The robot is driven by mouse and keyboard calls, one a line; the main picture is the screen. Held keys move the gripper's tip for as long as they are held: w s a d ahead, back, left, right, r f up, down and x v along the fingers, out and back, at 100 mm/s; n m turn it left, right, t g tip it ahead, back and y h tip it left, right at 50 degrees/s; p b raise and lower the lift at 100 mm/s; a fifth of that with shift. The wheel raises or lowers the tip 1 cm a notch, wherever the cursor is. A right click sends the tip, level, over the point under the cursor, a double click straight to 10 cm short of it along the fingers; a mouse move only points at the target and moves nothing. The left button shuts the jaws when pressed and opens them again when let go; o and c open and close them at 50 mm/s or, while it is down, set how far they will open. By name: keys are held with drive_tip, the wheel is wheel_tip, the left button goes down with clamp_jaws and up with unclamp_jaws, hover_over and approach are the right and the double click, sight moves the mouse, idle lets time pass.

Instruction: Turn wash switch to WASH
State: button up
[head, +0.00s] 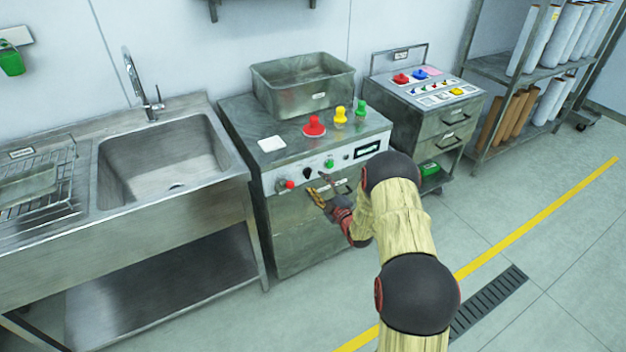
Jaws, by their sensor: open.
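The machine cabinet (276,216) stands in the middle of the head view, with a light control strip along its upper front. A small black knob (307,173) on that strip looks like the wash switch. Its position and any WASH lettering are too small to read. My gripper (321,187) is open and empty in front of the strip, its fingers pointing at the cabinet, just below and right of the black knob. I cannot tell whether a finger touches the panel.
Beside the knob are a red control (289,184), a green button (330,163) and a dark display (368,149). Red (314,127), yellow (340,116) and green (361,108) items and a metal bin (303,85) stand on top. A sink (165,160) stands left, a cart (440,120) right.

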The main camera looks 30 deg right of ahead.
drive_tip(key=s, duration=0.7)
drive_tip(key=shift+d, duration=0.1)
